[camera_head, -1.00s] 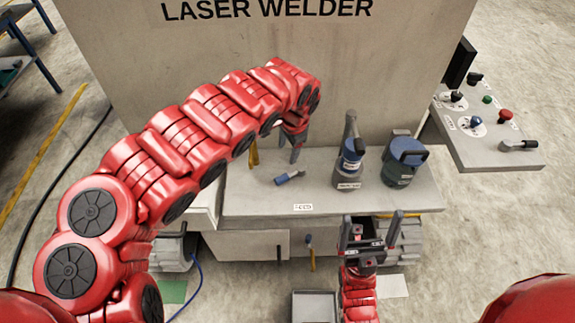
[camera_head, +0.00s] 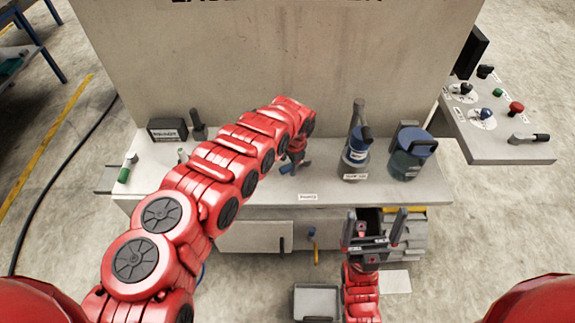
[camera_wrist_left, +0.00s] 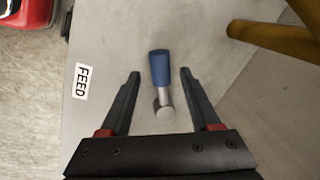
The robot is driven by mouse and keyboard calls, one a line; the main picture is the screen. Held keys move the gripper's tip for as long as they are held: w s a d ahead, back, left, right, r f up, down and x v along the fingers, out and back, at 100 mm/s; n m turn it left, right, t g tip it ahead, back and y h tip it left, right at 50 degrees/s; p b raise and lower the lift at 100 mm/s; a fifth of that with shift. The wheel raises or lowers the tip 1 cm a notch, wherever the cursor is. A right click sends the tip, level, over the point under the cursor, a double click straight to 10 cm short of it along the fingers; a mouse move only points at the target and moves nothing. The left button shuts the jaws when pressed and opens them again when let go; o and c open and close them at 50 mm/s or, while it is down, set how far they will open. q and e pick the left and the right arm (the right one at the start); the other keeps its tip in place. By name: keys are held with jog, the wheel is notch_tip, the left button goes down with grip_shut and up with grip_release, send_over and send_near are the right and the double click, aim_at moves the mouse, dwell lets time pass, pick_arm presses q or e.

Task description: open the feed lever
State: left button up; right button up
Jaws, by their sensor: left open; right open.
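The feed lever has a blue handle (camera_wrist_left: 159,68) and a metal pivot end (camera_wrist_left: 164,104). A white FEED label (camera_wrist_left: 81,82) is to its left in the left wrist view. In the head view, the blue handle (camera_head: 285,169) is partly hidden by my left gripper (camera_head: 295,164), which hangs just over it. In the left wrist view, the left gripper (camera_wrist_left: 160,75) is open, with one finger on either side of the lever and a gap on both sides. My right gripper (camera_head: 375,220) is open and empty in front of the bench.
Two blue-topped devices (camera_head: 355,155) (camera_head: 410,150) stand right of the lever on the grey bench (camera_head: 330,192). A control panel (camera_head: 500,135) is at far right. A yellow-brown bar (camera_wrist_left: 270,35) is near the left gripper in the wrist view.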

pick_arm(q)
jog(key=shift+w+a+f, duration=0.1)
jog(key=shift+f, duration=0.35)
jog(key=shift+w+a+f, duration=0.1)
jog(key=shift+f, duration=0.35)
grip_shut()
dwell(1.0)
